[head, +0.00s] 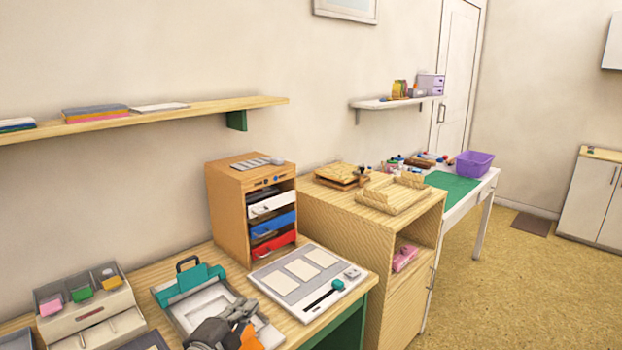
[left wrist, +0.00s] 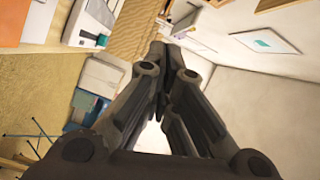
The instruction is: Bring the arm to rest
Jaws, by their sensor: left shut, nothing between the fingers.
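My left gripper (head: 228,328) shows at the bottom of the head view, dark grey with an orange part. It is above the desk, in front of a grey tray-like device with a teal clamp (head: 190,283), and hides part of it. In the left wrist view the fingers of my left gripper (left wrist: 160,48) come together at the tips. Nothing shows between them. My right gripper is in neither view.
A white board with pale panels (head: 305,275) lies right of the gripper. A wooden drawer unit (head: 226,210) stands behind. A beige organizer (head: 88,306) stands at left. A wall shelf (head: 200,108) runs above. Open floor (head: 500,290) lies at right.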

